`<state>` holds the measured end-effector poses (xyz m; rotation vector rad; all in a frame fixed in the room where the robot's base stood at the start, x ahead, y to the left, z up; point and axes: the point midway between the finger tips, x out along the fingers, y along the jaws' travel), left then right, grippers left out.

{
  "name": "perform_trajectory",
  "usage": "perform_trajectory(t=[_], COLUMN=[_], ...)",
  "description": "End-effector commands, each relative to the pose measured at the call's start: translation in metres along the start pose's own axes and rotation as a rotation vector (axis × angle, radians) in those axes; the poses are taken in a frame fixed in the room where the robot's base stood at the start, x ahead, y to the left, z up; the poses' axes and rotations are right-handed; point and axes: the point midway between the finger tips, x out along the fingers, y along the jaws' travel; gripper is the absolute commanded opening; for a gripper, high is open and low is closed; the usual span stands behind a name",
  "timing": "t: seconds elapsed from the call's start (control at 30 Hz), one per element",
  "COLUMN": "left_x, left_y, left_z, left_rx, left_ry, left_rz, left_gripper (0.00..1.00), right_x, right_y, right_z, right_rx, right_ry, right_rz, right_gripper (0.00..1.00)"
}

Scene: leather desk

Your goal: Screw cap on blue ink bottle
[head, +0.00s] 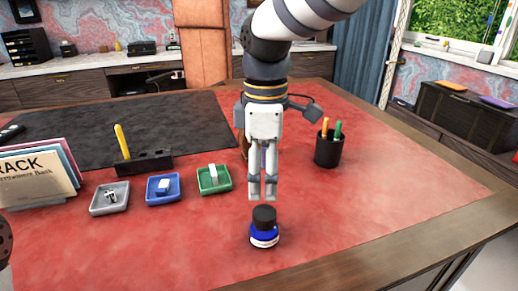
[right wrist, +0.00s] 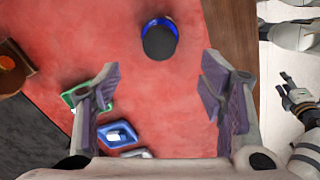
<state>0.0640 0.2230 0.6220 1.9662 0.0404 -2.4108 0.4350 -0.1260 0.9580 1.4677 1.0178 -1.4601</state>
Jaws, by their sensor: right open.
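The blue ink bottle (head: 264,238) stands upright on the red desk top near its front edge. A black cap (head: 264,215) sits on its top; I cannot tell how tightly. In the right wrist view the cap (right wrist: 159,43) hides most of the bottle (right wrist: 160,22). My right gripper (head: 262,196) points down, just above and behind the cap in the head view. It is open, with nothing between its fingers (right wrist: 160,95).
Grey (head: 110,209), blue (head: 151,198) and green (head: 226,189) trays with small items lie left of the bottle. A black pen cup (head: 328,155) stands behind right. A pen holder (head: 143,162) and a folder rack (head: 38,178) are at left. Desk right of the bottle is clear.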

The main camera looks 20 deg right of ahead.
Motion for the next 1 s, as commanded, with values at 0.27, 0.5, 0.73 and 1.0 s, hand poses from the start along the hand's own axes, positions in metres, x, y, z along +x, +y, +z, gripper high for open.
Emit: perform_trajectory(t=[0.27, 0.5, 0.73, 1.0], left_x=[0.005, 0.007, 0.006, 0.006], left_y=[0.0, 0.0, 0.0, 0.0], left_z=[0.003, 0.004, 0.004, 0.004], left_rx=[0.0, 0.0, 0.0, 0.0], left_ry=[-0.014, -0.019, -0.018, -0.018], left_rz=[-0.001, -0.001, -0.001, -0.001], left_gripper=[0.4, 0.4, 0.4, 0.4], right_x=[0.07, 0.094, 0.094, 0.094], right_y=[-0.001, 0.0, 0.0, 0.0], right_z=[0.0, 0.0, 0.0, 0.0], right_rx=[0.001, 0.0, 0.001, 0.001], right_ry=[-0.003, -0.002, -0.001, 0.0], right_rz=[-0.006, -0.002, 0.0, 0.0], right_gripper=[0.64, 0.64, 0.64, 0.13])
